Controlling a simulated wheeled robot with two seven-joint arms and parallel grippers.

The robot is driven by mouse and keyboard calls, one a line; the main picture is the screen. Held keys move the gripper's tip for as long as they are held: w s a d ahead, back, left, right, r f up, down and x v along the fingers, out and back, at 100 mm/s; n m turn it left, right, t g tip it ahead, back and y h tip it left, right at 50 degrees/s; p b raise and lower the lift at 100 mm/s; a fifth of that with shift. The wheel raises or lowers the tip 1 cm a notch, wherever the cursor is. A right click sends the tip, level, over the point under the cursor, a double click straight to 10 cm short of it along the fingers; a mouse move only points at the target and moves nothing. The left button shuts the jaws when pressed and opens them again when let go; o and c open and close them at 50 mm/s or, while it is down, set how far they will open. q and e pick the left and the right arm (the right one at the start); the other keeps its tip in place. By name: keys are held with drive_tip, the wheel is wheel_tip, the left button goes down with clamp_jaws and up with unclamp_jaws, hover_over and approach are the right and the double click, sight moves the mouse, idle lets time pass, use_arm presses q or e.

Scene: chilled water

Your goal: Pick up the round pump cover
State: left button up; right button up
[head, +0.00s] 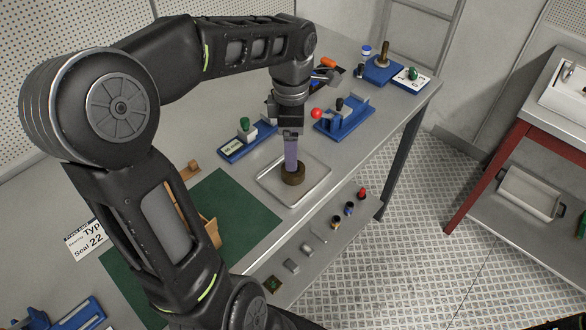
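My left gripper (290,134) points down over a shallow metal tray (318,190). A lavender upright piece (291,153) runs from between its fingertips down to a round brown, bronze-like piece (292,176) in the tray. The fingers seem closed about the top of the lavender piece, but the gap is too small to see well. The round brown piece may be the round pump cover; I cannot tell for sure. Whether it rests on the tray floor or hangs just above it is unclear. My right gripper is not in view.
A blue fixture with a green knob (244,124) stands left of the tray, and a blue fixture (343,118) with a red ball stands right. A green mat (244,222) lies nearer, partly behind my arm. Small parts sit on a lower shelf (330,234). A red-framed bench stands far right.

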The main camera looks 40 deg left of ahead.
use_arm(q)
drive_tip(key=shift+f, duration=1.25)
drive_tip(key=shift+f, duration=0.1)
wheel_tip(320, 180, down, 5)
drive_tip(key=shift+s+f+p, duration=0.1)
drive_tip(key=shift+p, duration=0.65)
drive_tip(key=shift+c, duration=0.5)
clamp_jaws()
